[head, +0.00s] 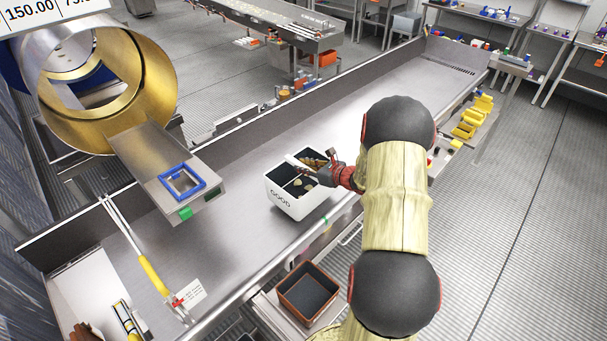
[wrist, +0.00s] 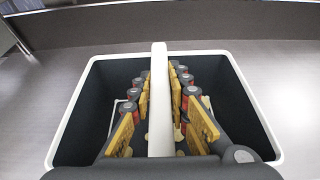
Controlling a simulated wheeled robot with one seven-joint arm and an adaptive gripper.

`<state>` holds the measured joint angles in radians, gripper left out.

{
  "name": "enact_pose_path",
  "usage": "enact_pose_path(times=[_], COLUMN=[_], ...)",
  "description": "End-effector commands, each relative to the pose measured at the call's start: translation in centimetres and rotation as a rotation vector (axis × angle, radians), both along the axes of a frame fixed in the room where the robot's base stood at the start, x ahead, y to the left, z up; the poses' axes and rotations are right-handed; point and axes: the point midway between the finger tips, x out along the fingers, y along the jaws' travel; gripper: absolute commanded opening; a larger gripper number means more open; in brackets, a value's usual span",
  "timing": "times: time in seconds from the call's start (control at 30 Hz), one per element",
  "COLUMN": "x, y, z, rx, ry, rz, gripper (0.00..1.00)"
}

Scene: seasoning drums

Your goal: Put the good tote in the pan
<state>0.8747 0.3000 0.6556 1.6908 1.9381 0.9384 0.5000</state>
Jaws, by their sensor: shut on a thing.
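The good tote (head: 291,202) is a white, dark-lined box marked GOOD, standing on or just over the steel counter in the middle of the head view. A few pale pieces lie inside it. A white bar or divider (wrist: 159,95) crosses its middle, and its white rim (wrist: 255,100) shows in the wrist view. My gripper (wrist: 158,100) is shut on the tote's middle bar, one finger on each side. In the head view my gripper (head: 330,166) is at the tote's upper right. The pan may be the square blue-rimmed piece (head: 182,181) on the steel chute; I cannot tell.
A gold-lined drum (head: 100,85) with a steel chute stands at the left. A yellow-handled tool (head: 152,275) lies on the counter at the lower left. A brown-rimmed bin (head: 308,292) sits below the front edge. The counter (head: 390,100) beyond the tote is clear.

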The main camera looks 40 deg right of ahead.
Motion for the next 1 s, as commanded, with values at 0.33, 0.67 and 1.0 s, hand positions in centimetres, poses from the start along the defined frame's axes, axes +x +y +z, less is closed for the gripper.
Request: enact_pose_path(times=[0.33,0.67,1.0], x=[0.0,-0.1,-0.1], y=[0.0,0.1,0.1], z=[-2.9,-3.3,-3.2], rx=[0.0,0.001,0.001], ry=[-0.002,0.001,0.001], rz=[0.0,0.001,0.001], gripper=[0.0,0.22,0.36])
